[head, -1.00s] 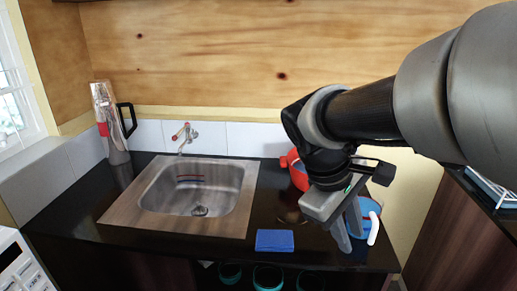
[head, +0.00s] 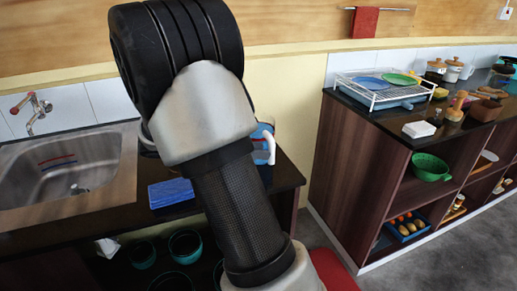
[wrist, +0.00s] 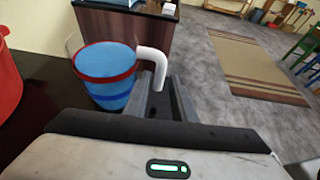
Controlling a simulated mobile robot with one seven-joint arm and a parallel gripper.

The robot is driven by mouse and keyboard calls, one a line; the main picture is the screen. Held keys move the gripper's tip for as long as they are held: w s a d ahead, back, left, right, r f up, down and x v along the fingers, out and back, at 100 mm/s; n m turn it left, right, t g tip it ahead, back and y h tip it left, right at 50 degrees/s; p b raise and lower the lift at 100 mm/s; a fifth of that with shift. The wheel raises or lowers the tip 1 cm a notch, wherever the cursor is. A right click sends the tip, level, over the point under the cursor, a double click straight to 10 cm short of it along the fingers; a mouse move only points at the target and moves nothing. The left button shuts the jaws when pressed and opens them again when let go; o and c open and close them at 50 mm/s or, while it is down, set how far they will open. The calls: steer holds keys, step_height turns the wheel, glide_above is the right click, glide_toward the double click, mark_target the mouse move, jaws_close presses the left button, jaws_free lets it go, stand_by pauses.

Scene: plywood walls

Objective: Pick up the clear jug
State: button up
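The jug (wrist: 107,82) stands on the dark counter in the wrist view. It looks see-through with blue inside, a red rim band and a white handle (wrist: 154,62) on its right. In the head view, part of the jug (head: 262,133) and its handle show to the right of my arm. My gripper (wrist: 161,95) is open in the wrist view, its two fingers apart. The lower end of the handle appears between or just beyond the fingertips; contact cannot be told. In the head view my arm hides the gripper.
A red container (wrist: 8,80) stands left of the jug. A second counter (head: 345,130) with a dish rack (head: 385,88) stands to the right, with a floor gap between.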

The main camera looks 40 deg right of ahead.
steer(key=b+x, duration=0.2)
steer(key=x, duration=0.7)
steer(key=shift+d+f, duration=0.1)
steer(key=shift+f, duration=0.05)
jaws_close()
stand_by(1.0)
